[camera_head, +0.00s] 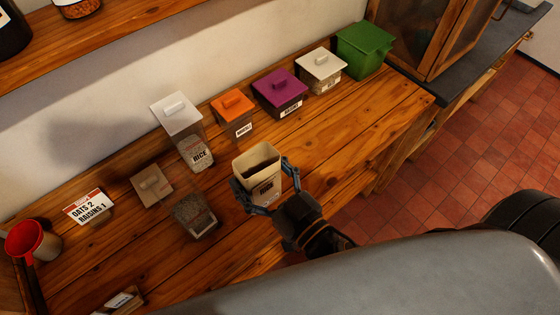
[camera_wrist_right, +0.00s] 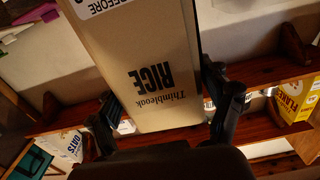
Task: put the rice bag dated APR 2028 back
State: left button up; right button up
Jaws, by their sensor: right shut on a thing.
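My right gripper (camera_head: 262,192) is shut on a cream rice bag (camera_head: 268,182), its fingers on either side. In the head view the bag is held over the wooden counter, with a dark opening at its top; I cannot tell whether it touches the counter. In the right wrist view the bag (camera_wrist_right: 150,60) shows upside-down lettering, "Thimbleoak RICE". Part of a white label reading "BEFORE" (camera_wrist_right: 100,5) is cut off at the top edge, so the date cannot be read. My left gripper is not in view.
A white-lidded RICE canister (camera_head: 195,150) stands beside orange (camera_head: 233,105), purple (camera_head: 280,90), white (camera_head: 320,65) and green (camera_head: 365,50) lidded ones. Counter right of the bag is clear.

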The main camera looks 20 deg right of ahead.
pick_arm(q)
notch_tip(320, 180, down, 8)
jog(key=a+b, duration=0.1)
jog(key=b, duration=0.6)
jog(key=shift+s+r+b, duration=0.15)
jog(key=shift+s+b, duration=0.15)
jog(key=shift+b, duration=0.05)
pick_arm(e)
jog(key=w+d+f, duration=0.6)
jog(key=w+f, duration=0.3)
jog(key=f, duration=0.2)
jog(key=shift+w+f, duration=0.15)
jog(key=shift+f, duration=0.25)
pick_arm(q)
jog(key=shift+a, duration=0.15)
pick_arm(e)
jog(key=shift+f, duration=0.15)
jog(key=o, duration=1.4)
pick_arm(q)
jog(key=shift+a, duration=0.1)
